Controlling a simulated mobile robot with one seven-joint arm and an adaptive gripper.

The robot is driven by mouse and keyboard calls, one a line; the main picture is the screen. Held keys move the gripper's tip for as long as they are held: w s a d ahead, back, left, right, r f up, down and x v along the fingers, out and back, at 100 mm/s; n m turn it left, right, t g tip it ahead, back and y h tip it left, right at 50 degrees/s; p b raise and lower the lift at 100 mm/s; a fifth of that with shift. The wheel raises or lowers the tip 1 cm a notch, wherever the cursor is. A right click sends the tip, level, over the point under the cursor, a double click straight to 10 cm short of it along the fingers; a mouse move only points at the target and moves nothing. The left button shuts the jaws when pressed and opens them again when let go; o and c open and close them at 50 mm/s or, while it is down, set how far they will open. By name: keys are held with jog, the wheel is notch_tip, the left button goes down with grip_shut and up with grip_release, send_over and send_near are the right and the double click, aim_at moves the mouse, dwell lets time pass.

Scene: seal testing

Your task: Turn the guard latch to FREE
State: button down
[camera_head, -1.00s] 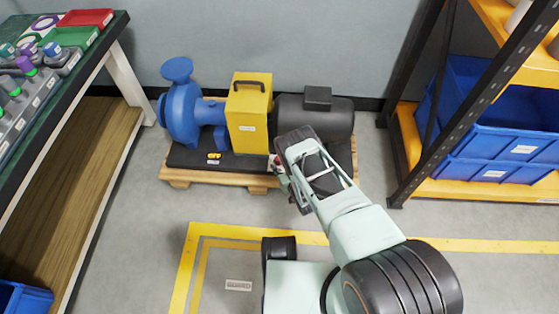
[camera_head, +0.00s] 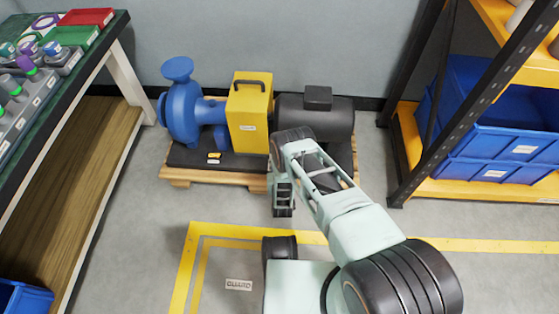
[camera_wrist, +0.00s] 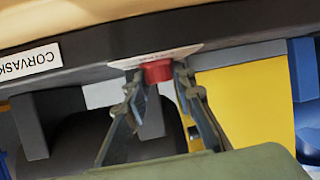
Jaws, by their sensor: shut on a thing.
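The guard latch is a small red knob (camera_wrist: 158,71) on a pale label plate (camera_wrist: 150,56) at the dark base edge, in the wrist view. My gripper (camera_wrist: 157,78) has one finger on each side of the red knob and is shut on it. The plate's lettering is too small to read. In the head view my gripper (camera_head: 282,192) is at the front of the pump set, and the knob is hidden. The yellow guard (camera_head: 249,104) stands between the blue pump (camera_head: 184,112) and the dark motor (camera_head: 330,120).
The pump set stands on a wooden pallet (camera_head: 205,179) by the wall. A workbench (camera_head: 98,45) with racks is at the left. A shelf with blue crates (camera_head: 500,143) is at the right. Floor inside the yellow lines (camera_head: 215,228) is partly clear.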

jog(key=m+h, duration=0.4)
jog(key=h, duration=0.1)
jog(key=shift+a, duration=0.3)
jog(key=shift+w+a+m+g+h, duration=0.15)
jog(key=shift+m+g+h, duration=0.35)
jog(key=shift+m+h, duration=0.8)
jog(key=c, duration=1.6)
grip_release()
